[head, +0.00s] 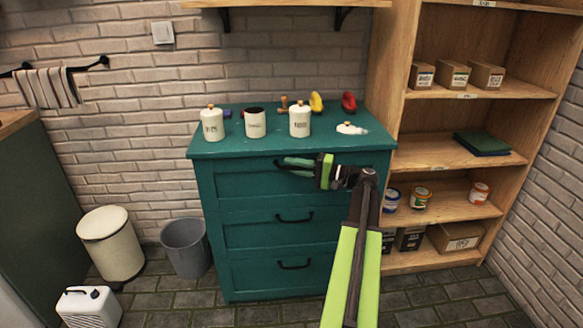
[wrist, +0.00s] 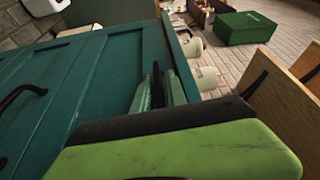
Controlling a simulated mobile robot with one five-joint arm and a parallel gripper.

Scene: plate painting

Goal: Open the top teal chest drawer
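The teal chest (head: 208,185) stands against the brick wall with three drawers, all closed. The top drawer (head: 235,182) is flush with the front, and my gripper (head: 286,164) covers much of its dark handle. My fingers point left along the drawer's upper part, at handle height. In the wrist view the teal drawer front (wrist: 105,85) fills the left. There my fingertips (wrist: 163,80) have a dark bar between them, which looks like the handle. I cannot tell whether the fingers press on it.
The middle handle (head: 294,218) and bottom handle (head: 294,265) are below. White canisters (head: 300,119) and small items stand on the chest top. A wooden shelf (head: 400,150) is close on the right; a grey bin (head: 186,248) is left. The floor in front is clear.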

